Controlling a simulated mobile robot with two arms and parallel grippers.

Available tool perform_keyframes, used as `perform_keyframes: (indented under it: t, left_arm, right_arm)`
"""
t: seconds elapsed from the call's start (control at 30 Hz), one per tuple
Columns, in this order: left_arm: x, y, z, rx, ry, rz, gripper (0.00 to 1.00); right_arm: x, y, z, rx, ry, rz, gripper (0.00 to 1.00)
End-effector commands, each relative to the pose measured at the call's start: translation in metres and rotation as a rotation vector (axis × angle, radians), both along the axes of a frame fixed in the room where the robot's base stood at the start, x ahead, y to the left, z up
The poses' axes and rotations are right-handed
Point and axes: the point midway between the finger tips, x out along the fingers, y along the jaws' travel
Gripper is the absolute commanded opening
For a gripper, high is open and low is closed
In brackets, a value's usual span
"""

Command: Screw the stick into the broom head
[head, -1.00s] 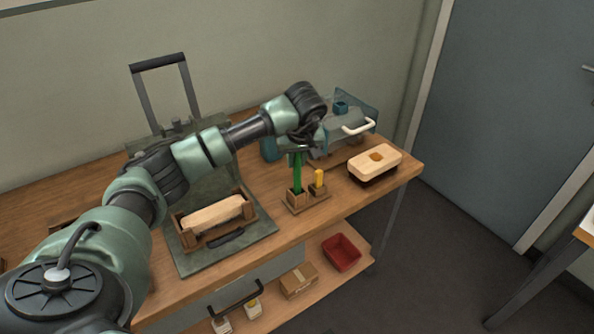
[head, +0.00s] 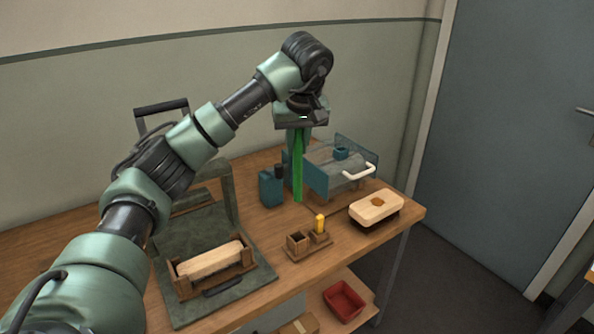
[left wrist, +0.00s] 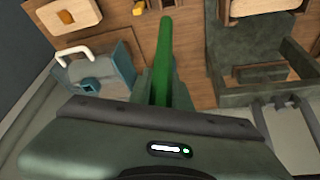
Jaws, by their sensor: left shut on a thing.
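A green stick (head: 298,178) hangs upright from my left gripper (head: 299,135), which is shut on its upper part. Its lower end appears above the bench, behind the small wooden holder. In the left wrist view the stick (left wrist: 164,55) points away from the gripper (left wrist: 163,90). A pale wooden block with a round brownish hole in its top, seemingly the broom head (head: 376,208), lies at the bench's right end. It also shows in the left wrist view (left wrist: 83,14). The stick is apart from it, to its left. My right gripper is not in view.
The wooden holder (head: 298,246) has an empty socket and a yellow piece (head: 320,223). A blue-sided machine with a white handle (head: 361,170) stands behind the broom head. Another wooden block (head: 208,262) sits in a fixture.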

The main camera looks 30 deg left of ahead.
Motion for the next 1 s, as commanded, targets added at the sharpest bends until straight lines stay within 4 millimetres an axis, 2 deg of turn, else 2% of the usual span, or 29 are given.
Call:
perform_keyframes:
  t: [0.1,0.23,0.67,0.77,0.83,0.93,1.0]
  left_arm:
    - [0.0,0.0,0.015,-0.001,-0.001,0.001,0.0]
    - [0.0,-0.001,0.022,-0.001,0.0,0.0,0.0]
    - [0.0,-0.002,0.021,0.0,0.001,-0.006,0.0]
    - [-0.002,-0.013,0.005,0.001,0.005,-0.054,0.0]
    - [-0.007,-0.03,-0.016,0.001,0.008,-0.124,0.0]
    - [-0.021,-0.065,-0.054,0.0,0.01,-0.265,0.0]
    - [-0.038,-0.093,-0.082,-0.002,0.009,-0.377,0.0]
  right_arm:
    - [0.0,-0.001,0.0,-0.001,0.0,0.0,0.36]
    - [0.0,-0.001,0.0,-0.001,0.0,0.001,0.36]
    - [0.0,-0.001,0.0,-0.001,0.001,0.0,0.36]
    - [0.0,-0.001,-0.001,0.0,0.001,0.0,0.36]
    - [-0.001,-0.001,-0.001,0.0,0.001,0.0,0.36]
    - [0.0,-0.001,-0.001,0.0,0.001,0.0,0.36]
    - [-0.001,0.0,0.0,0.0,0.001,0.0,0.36]
